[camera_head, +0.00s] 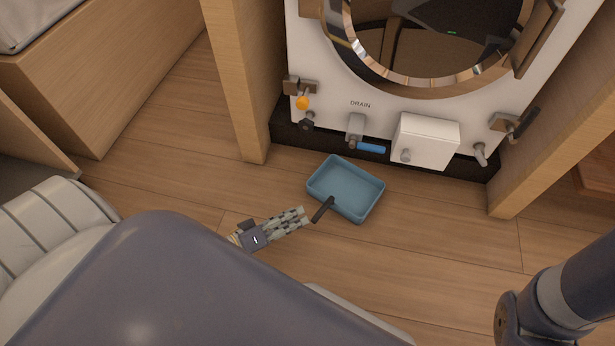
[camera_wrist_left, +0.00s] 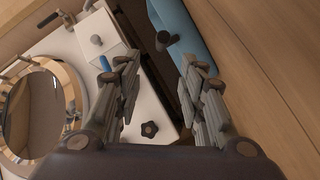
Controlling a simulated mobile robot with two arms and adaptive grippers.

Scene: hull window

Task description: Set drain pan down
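The blue rectangular drain pan (camera_head: 345,186) appears to lie flat on the wooden floor, in front of the white hull unit. Its dark handle (camera_head: 323,209) points toward my left gripper (camera_head: 304,217). In the left wrist view the pan (camera_wrist_left: 185,22) is at the top, and its handle (camera_wrist_left: 164,40) shows just ahead of the gap between the spread fingers. My left gripper (camera_wrist_left: 157,68) is open and empty; I cannot tell whether a finger touches the handle. Part of my right arm shows at the lower right of the head view, but its gripper is out of frame.
The white unit (camera_head: 372,105) with a round window stands behind the pan. A drain spout (camera_head: 355,127) with a blue lever (camera_head: 370,148) and a white box (camera_head: 425,141) project from it. Wooden posts (camera_head: 238,80) flank it. The floor right of the pan is clear.

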